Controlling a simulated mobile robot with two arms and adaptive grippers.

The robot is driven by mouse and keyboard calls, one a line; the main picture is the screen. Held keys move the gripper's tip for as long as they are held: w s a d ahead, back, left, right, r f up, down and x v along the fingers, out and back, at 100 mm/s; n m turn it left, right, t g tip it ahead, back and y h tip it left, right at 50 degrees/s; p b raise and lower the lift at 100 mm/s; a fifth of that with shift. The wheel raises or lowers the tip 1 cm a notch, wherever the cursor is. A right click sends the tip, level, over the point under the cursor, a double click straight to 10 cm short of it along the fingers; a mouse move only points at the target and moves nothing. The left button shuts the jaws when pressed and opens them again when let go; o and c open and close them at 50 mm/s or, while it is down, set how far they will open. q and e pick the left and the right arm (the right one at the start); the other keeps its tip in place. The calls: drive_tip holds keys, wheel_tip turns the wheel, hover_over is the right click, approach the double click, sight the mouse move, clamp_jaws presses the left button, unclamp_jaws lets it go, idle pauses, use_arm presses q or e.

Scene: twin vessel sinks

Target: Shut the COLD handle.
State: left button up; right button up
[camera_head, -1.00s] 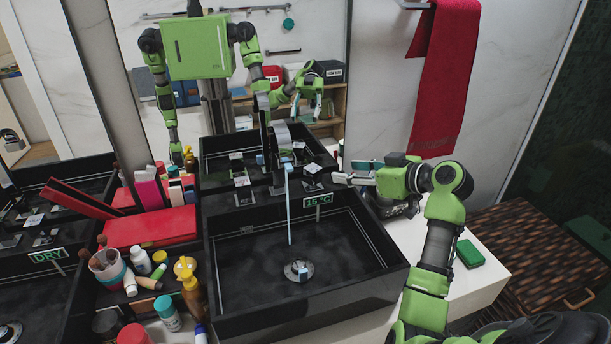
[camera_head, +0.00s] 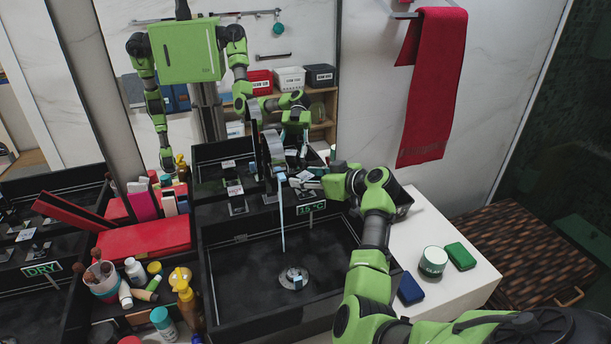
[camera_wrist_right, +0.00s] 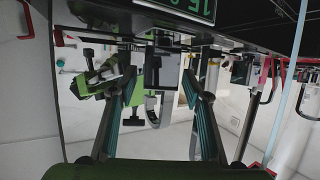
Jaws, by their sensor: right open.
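A thin stream of water (camera_head: 283,230) falls from the dark curved spout (camera_head: 267,155) into the black right-hand sink (camera_head: 230,262). A display reading 15 °C (camera_head: 311,208) sits at the sink's back edge. My right gripper (camera_head: 303,183) is open just behind this display, to the right of the spout. In the right wrist view, its two fingers (camera_wrist_right: 162,88) stand apart, with a dark block-like part (camera_wrist_right: 162,72) showing between them. I cannot tell whether this is the COLD handle, or whether the fingers touch it. Small labelled fittings (camera_head: 237,207) stand left of the spout. My left gripper is out of view.
A red box (camera_head: 145,240), bottles and a brush cup (camera_head: 103,283) crowd the left counter. A mirror behind reflects my body.

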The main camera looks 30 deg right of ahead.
drive_tip(key=shift+w+a+f, duration=0.1)
drive_tip(key=shift+w+f, duration=0.05)
drive_tip(key=shift+w, duration=0.15)
drive_tip(key=c, duration=1.1)
drive_tip(key=shift+s, duration=0.1)
